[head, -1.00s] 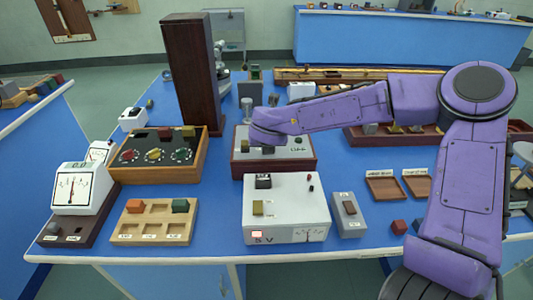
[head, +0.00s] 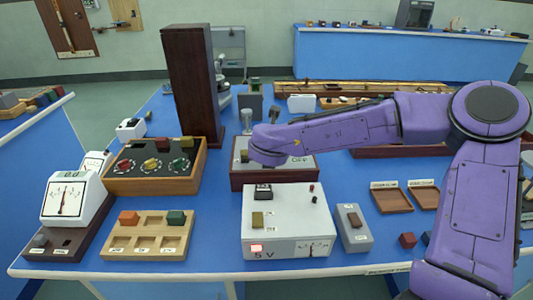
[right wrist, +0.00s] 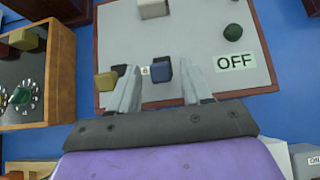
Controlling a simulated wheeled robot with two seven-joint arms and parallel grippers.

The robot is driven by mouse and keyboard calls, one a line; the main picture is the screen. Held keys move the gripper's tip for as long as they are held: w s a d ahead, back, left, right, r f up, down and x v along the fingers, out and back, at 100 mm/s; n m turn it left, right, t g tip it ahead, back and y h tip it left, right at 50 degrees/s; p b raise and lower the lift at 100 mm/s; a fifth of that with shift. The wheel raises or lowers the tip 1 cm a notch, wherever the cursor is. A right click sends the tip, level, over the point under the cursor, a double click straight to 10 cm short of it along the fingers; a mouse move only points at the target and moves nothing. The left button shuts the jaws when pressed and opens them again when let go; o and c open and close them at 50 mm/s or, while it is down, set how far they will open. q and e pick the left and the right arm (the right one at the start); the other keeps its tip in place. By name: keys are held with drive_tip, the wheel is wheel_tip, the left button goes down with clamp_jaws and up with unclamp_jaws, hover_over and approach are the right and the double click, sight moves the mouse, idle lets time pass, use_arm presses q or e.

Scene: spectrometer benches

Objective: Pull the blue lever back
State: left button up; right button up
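The blue lever (right wrist: 161,88) stands on a grey panel (right wrist: 200,70) with a brown wooden frame, seen from above in the right wrist view. My right gripper (right wrist: 157,68) is open, with one finger on each side of the lever and a visible gap at both. I cannot tell how low the fingertips are. In the head view the panel's wooden box (head: 262,181) is partly covered by my purple right arm, which hides the lever and fingers. My left gripper is not in view.
A dial box (head: 155,183) stands left, a white "5V" box (head: 285,218) in front, and a tall dark tower (head: 190,85) behind.

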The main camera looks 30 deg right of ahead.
drive_tip(key=shift+s, duration=0.1)
drive_tip(key=v, duration=1)
drive_tip(key=shift+a+r, duration=0.15)
